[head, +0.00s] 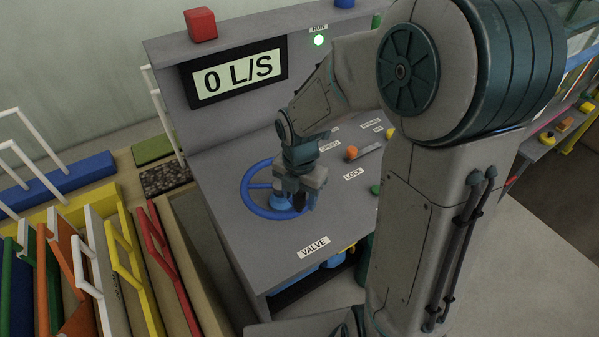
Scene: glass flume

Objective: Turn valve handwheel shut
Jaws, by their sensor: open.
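The blue valve handwheel (250,205) lies flat on the sloped grey console (235,170), above the label VALVE (313,246). My gripper (300,203) points down over the right part of the wheel and is open. It hides part of the rim and hub. I cannot tell whether the fingers touch the wheel. The display (238,77) at the back of the console reads 0 L/S.
A green lamp (319,40) glows under the label RUN. An orange knob (351,153) sits on a slider right of my gripper. A red block (201,24) stands on the console top. Coloured panels with handles (125,260) stand at the left.

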